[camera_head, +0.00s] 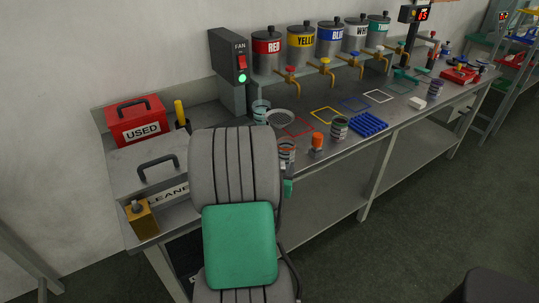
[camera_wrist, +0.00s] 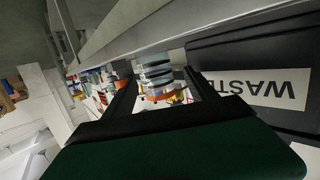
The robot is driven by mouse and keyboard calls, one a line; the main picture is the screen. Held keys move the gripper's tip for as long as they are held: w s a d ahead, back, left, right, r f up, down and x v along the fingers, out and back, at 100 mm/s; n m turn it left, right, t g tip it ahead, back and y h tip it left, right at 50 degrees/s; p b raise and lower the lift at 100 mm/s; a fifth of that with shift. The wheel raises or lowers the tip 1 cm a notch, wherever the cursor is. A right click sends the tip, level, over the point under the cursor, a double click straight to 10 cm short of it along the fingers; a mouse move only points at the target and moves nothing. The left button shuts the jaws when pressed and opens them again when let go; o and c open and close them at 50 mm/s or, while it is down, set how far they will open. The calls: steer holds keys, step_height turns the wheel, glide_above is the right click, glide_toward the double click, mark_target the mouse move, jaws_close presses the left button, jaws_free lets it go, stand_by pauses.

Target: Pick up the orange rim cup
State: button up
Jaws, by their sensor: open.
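The orange rim cup (camera_head: 287,151) stands near the bench's front edge in the head view, partly covered by the large grey ribbed shape in front. In the wrist view, which is upside down, the orange rim cup (camera_wrist: 158,97) appears with its banded wall between my gripper's dark fingers. My gripper (camera_wrist: 157,82) is open, with nothing visibly held. The cup seems to be beyond the fingers; I cannot tell how far. In the head view I cannot make out the fingers.
An orange-topped item (camera_head: 317,141) and another cup (camera_head: 339,127) stand right of the orange rim cup, then a blue rack (camera_head: 368,124). A clear cup (camera_head: 261,110) and round dish (camera_head: 282,118) lie behind. The WASTE bin (camera_wrist: 262,88) is close at right in the wrist view.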

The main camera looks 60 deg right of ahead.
mark_target(284, 152)
steer(key=shift+s+d, duration=0.25)
steer(key=shift+d, duration=0.5)
steer(key=p+x, duration=0.1)
steer(key=x, duration=0.1)
steer(key=shift+w+d, duration=0.15)
steer(key=shift+d, duration=0.15)
steer(key=p+x, duration=0.1)
steer(key=x, duration=0.3)
steer(key=shift+d+f, duration=0.1)
steer(key=shift+d, duration=0.1)
steer(key=c, duration=1.2)
steer(key=shift+c, duration=0.2)
steer(key=r, duration=0.3)
steer(key=shift+a+r, duration=0.3)
steer(key=shift+a, duration=0.05)
steer(key=f+b+v, duration=0.1)
steer(key=b+v, duration=0.1)
steer(key=v, duration=0.6)
steer(key=f+b+v, duration=0.2)
steer(key=v, duration=0.7)
steer(key=shift+s+a+f+b, duration=0.15)
steer(key=shift+s+a+b, duration=0.05)
steer(key=shift+a+b, duration=0.2)
steer(key=shift+w, duration=0.1)
